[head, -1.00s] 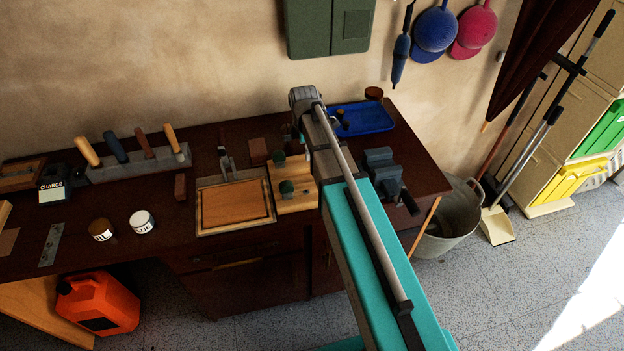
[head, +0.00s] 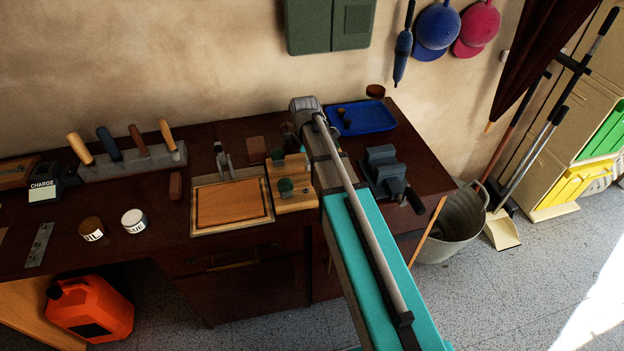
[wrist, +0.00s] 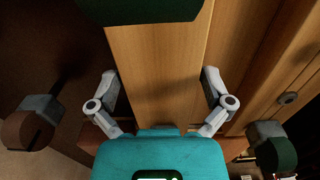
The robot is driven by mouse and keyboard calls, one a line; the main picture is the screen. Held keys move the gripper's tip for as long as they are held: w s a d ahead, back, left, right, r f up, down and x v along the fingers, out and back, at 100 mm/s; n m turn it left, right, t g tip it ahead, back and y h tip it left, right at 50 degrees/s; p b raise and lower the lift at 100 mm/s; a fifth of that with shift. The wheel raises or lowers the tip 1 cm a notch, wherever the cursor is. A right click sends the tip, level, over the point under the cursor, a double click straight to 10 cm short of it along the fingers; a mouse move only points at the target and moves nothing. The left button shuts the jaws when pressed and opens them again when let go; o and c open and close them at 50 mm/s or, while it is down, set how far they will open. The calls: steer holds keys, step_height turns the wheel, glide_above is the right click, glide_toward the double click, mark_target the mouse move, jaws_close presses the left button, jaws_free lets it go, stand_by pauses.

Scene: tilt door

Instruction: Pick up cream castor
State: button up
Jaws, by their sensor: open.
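In the wrist view, my gripper (wrist: 158,78) is open, its two fingers spread over a bare strip of light wood with nothing between them. A castor with a grey bracket and brown wheel (wrist: 28,125) lies left of the fingers. Another with a grey bracket and dark green wheel (wrist: 272,148) lies to the right. A dark green block-like part (wrist: 140,8) crosses the top edge. No wheel looks clearly cream in this dim light. In the head view, my arm hides the gripper, and small brownish pieces (head: 345,118) sit in the blue tray (head: 378,117).
A wooden stand (head: 297,202) with green-topped pieces and a framed board (head: 232,203) are left of my arm. A grey vise (head: 383,165) stands right of it. Tool rack (head: 130,165), jars (head: 134,221) and an orange can (head: 92,308) are farther left.

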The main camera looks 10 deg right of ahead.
mark_target(307, 176)
stand_by(0.4)
steer(key=c, duration=1)
steer(key=shift+o, duration=0.2)
steer(key=shift+r, duration=0.25)
step_height(307, 176, up, 3)
steer(key=p, duration=0.3)
steer(key=shift+f, duration=0.2)
steer(key=shift+s+r+p, duration=0.15)
steer(key=shift+r+p, duration=0.2)
steer(key=shift+p, duration=0.05)
steer(key=s+a+r+p, duration=0.2)
steer(key=s+r+p, duration=0.7)
steer(key=s, duration=0.4)
steer(key=shift+s+r, duration=0.15)
steer(key=shift+s, duration=0.15)
